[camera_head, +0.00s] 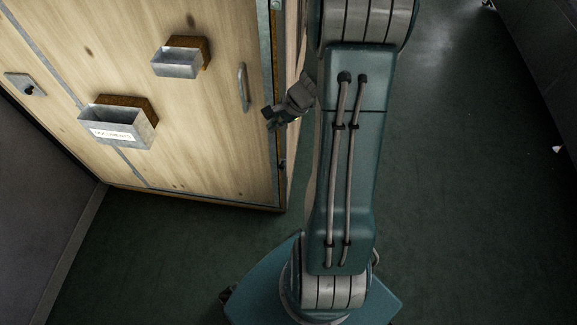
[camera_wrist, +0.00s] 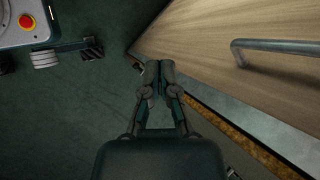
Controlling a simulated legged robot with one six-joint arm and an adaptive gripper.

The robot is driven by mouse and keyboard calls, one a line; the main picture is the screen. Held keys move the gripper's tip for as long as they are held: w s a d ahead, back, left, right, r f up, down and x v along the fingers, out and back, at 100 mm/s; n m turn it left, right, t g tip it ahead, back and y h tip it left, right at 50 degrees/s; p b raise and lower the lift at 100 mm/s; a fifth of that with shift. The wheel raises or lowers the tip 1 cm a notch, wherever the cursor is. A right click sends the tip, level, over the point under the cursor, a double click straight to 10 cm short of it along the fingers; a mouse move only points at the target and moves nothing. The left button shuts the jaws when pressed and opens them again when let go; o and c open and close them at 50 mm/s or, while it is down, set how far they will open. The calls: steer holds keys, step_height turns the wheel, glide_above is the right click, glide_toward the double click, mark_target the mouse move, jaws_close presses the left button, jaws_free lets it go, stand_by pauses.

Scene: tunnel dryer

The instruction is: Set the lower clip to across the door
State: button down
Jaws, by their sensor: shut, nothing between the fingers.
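The pale wooden door (camera_head: 200,110) has a metal-edged right side. A small dark fitting (camera_head: 283,164) sits low on that edge, below my gripper; it may be the lower clip, but it is too small to tell how it is turned. My gripper (camera_head: 268,115) is beside the door's right edge, below and right of the handle (camera_head: 243,87). In the wrist view my gripper (camera_wrist: 157,68) is shut and empty, its fingertips over the door's edge strip (camera_wrist: 215,102). A small dark piece shows just left of the fingertips, partly hidden by them.
Two metal boxes, an upper one (camera_head: 177,64) and a lower labelled one (camera_head: 118,133), stick out from the door. A latch plate (camera_head: 25,85) is at far left. The green floor (camera_head: 450,200) is clear to the right, up to a dark unit (camera_head: 545,50).

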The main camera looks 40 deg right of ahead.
mark_target(282, 168)
steer(key=s+d+f+m+t, duration=0.1)
steer(key=s+d+f+m, duration=0.1)
steer(key=d+f+m, duration=0.2)
steer(key=s+d+f+m+t, duration=0.1)
steer(key=s+d+f+m, duration=0.2)
steer(key=f, duration=0.7)
steer(key=s+d+f+m+h, duration=0.1)
steer(key=s+d+f+m, duration=0.2)
steer(key=d+f+m, duration=0.2)
step_height(282, 168, down, 3)
steer(key=shift+s+r+t, duration=0.1)
steer(key=shift+s+t, duration=0.15)
steer(key=shift+t, duration=0.15)
steer(key=w+a+r+x, duration=0.1)
steer(key=r+x, duration=0.1)
steer(key=x, duration=1.1)
steer(key=shift+w, duration=0.35)
steer(key=shift+w, duration=0.1)
steer(key=shift+a+r+g+h, duration=0.15)
steer(key=shift+a+g+h, duration=0.05)
steer(key=shift+g+h, duration=0.1)
